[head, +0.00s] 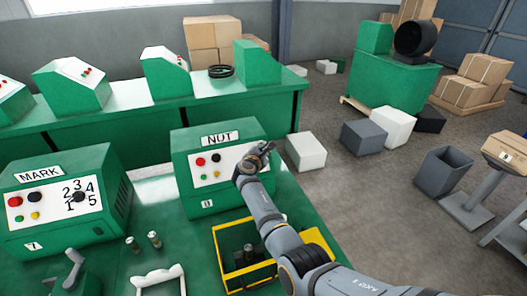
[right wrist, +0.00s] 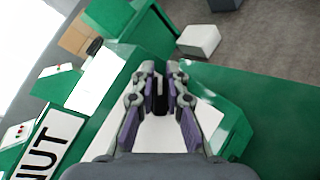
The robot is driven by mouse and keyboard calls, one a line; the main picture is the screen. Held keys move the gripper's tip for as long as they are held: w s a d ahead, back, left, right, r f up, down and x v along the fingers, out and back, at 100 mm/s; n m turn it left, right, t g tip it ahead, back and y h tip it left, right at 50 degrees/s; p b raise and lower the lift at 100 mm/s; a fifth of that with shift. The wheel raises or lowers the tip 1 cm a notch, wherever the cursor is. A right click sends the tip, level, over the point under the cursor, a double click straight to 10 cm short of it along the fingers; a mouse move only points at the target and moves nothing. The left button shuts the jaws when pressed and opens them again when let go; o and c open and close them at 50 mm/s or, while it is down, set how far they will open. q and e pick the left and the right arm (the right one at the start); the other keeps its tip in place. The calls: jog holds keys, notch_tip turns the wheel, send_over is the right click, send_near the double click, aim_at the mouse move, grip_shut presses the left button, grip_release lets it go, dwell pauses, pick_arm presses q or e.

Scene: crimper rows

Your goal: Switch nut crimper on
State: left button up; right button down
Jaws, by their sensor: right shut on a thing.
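The nut crimper (head: 200,190) is a green box with a NUT label on a white sloped panel. A red button (head: 200,162) and a black button (head: 216,157) sit on the panel's left, with small lights below. It also shows in the right wrist view (right wrist: 240,130), partly behind the gripper. My right gripper (head: 265,148) is at the right end of the panel. In the right wrist view its fingers (right wrist: 160,85) are shut on a dark knob (right wrist: 160,103) that stands on the white panel. The gripper hides the knob in the head view. My left gripper is not in view.
The MARK box (head: 115,205), with a numbered dial, stands to the left. A yellow-rimmed bin (head: 222,255) with dark items sits in front of the nut crimper, under my right arm. A green bench (head: 150,130) with more machines lies behind. Floor space is at the right.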

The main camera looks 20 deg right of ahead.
jog(key=m+g+b, duration=0.1)
jog(key=m, duration=0.1)
jog(key=m+g+b, duration=0.1)
jog(key=m+g, duration=0.1)
jog(key=m+g+b, duration=0.1)
jog(key=m+b, duration=0.1)
jog(key=shift+s+d+f+g, duration=0.15)
jog(key=shift+s+f+g, duration=0.05)
jog(key=shift+f+g, duration=0.1)
jog(key=shift+m, duration=0.3)
jog(key=c, duration=1.4)
grip_release()
jog(key=shift+o, duration=0.2)
